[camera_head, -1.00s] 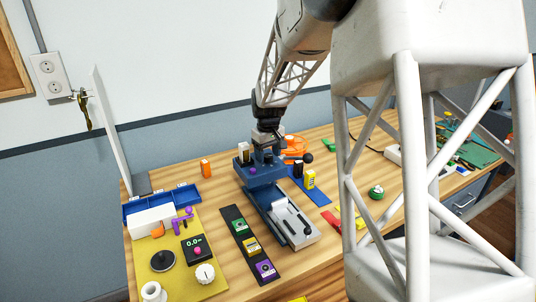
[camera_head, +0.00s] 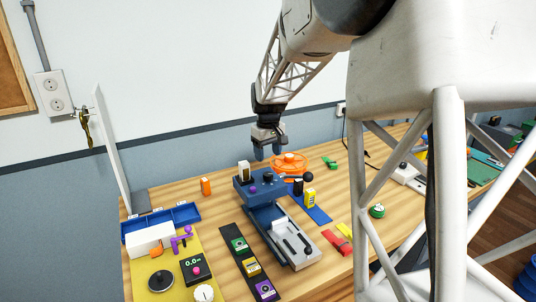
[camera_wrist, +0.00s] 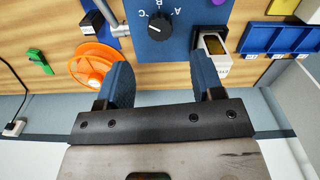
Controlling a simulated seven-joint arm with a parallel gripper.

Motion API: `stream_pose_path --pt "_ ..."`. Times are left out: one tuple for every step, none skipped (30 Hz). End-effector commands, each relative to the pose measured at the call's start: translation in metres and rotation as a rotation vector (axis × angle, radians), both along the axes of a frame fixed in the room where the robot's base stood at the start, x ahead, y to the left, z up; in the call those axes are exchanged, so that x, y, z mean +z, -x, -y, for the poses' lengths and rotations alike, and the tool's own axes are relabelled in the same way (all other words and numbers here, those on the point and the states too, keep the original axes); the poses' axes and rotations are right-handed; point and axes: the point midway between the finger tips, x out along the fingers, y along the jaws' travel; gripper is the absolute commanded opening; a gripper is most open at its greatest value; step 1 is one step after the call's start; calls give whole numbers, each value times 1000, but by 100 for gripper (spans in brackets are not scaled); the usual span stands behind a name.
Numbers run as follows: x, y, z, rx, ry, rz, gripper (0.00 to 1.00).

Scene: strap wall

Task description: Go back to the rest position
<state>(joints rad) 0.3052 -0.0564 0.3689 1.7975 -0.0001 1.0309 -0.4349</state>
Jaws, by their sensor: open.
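My gripper (camera_head: 268,151) hangs above the back of the blue machine (camera_head: 262,190) on the wooden table, with its fingers pointing down. In the wrist view my gripper (camera_wrist: 160,85) has its two blue fingers apart, with nothing between them. Beyond the fingertips the machine's blue top shows a black knob (camera_wrist: 159,27) with letters around it. A white block with a dark top (camera_wrist: 213,45) stands by the right fingertip in that view. An orange spool (camera_wrist: 93,64) lies beyond the left finger.
A yellow board (camera_head: 182,268) with a dial and a small display lies at the front left, beside a blue tray (camera_head: 160,218). A dark strip of coloured cards (camera_head: 247,262) lies left of the machine. A white panel (camera_head: 112,150) rises at the left.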

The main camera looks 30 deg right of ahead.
Motion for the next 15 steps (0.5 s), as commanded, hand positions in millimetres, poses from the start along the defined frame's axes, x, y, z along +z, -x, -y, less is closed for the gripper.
stream_pose_path --pt "0 0 0 0 0 0 61" --pt "0 0 0 0 0 0 61" --pt "0 0 0 0 0 0 61" --pt "0 0 0 0 0 0 61" --pt "0 0 0 0 0 0 61" --pt "0 0 0 0 0 0 61" --pt "0 0 0 0 0 0 61" --pt "0 0 0 0 0 0 61" --pt "0 0 0 0 0 0 61" --pt "0 1 -1 0 0 0 61" --pt "1 1 -1 0 0 1 61" --pt "1 2 -2 -1 1 1 61" --pt "2 4 -4 -1 1 2 61" --pt "3 5 -5 -1 2 3 61" --pt "5 8 -8 -2 2 6 61"
